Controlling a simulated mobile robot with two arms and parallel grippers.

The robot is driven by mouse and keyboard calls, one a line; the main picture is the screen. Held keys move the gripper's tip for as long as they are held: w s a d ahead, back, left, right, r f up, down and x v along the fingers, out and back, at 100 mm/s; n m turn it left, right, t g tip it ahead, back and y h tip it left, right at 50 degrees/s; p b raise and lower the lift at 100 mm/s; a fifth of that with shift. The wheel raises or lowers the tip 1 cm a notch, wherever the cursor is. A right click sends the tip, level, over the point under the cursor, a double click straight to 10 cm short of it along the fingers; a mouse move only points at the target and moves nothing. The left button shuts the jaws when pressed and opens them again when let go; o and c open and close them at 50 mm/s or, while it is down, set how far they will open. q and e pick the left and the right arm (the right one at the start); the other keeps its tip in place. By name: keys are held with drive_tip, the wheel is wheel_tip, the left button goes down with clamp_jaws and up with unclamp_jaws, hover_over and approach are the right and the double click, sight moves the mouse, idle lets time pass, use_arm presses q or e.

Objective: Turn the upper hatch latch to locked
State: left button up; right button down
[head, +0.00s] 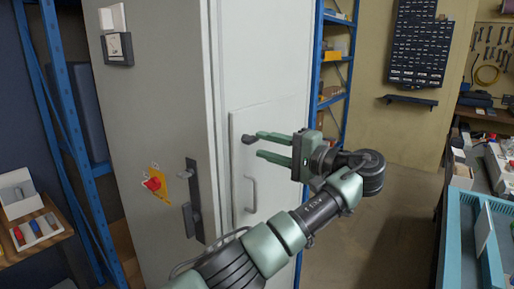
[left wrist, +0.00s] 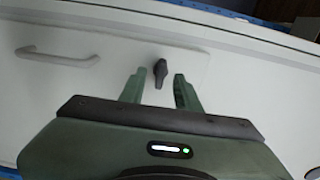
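A light grey hatch (head: 275,185) is set in the side of a tall grey cabinet. Its small dark latch (head: 248,139) sits near the hatch's upper left corner. The latch also shows in the left wrist view (left wrist: 160,73), with its long side roughly up and down in that picture. My left gripper (head: 260,145) is open and empty, with its fingers pointing at the latch. In the wrist view the latch appears between the fingertips, slightly beyond them; I cannot tell whether they touch it. My right gripper is not in view.
A curved hatch handle (head: 251,195) is below the latch. On the cabinet's other face are a red rotary switch (head: 153,184) on a yellow plate and a dark lever handle (head: 194,205). Blue shelving (head: 330,75) stands behind; a teal-edged bench (head: 460,240) is at the right.

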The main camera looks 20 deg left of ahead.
use_arm(q)
drive_tip(key=b+v, duration=0.1)
drive_tip(key=v, duration=0.3)
drive_tip(key=shift+d, duration=0.2)
